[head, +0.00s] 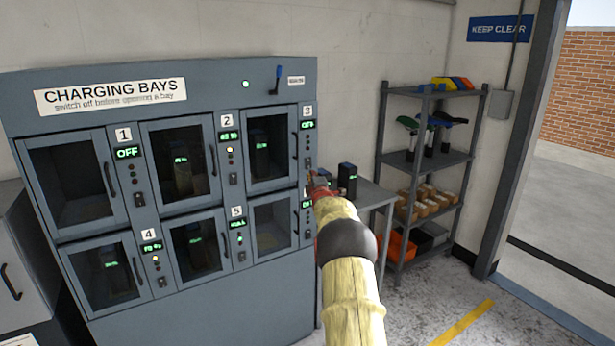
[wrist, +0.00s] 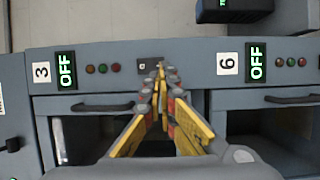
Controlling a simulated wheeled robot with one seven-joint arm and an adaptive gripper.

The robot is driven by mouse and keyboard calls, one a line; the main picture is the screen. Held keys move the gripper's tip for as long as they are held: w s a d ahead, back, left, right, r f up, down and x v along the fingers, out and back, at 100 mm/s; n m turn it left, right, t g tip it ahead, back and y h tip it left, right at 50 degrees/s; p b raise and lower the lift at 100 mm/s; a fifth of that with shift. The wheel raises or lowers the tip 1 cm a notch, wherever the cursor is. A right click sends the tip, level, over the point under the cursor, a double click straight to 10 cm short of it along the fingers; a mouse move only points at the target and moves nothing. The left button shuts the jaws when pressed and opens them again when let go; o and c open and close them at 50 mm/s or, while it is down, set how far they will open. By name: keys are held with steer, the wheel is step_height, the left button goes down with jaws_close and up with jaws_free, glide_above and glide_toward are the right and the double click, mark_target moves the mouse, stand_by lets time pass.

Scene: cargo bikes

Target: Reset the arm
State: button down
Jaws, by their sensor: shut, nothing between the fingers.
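My arm, in a pale yellow cover, reaches forward in the head view to the right edge of the grey charging cabinet (head: 200,300). My gripper (wrist: 160,68) is shut and empty in the wrist view, its yellow and dark fingers together. Its tips are over the panel strip between bay 3 and bay 6, beside a small dark switch plate (wrist: 144,66); I cannot tell whether they touch it. In the head view the gripper is mostly hidden behind my arm. The bay 3 display (wrist: 66,70) and bay 6 display (wrist: 255,62) both read OFF.
A small table (head: 373,194) with a dark battery (head: 347,178) stands right of the cabinet, close to my arm. Behind it is a shelf rack (head: 400,158) with saddles and boxes. Open floor lies at the right, with a yellow line (head: 462,322).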

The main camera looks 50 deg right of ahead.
steer(key=s+d+p, duration=0.2)
steer(key=s+d, duration=0.1)
steer(key=s, duration=0.4)
steer(key=shift+d, duration=0.2)
steer(key=shift+f, duration=0.1)
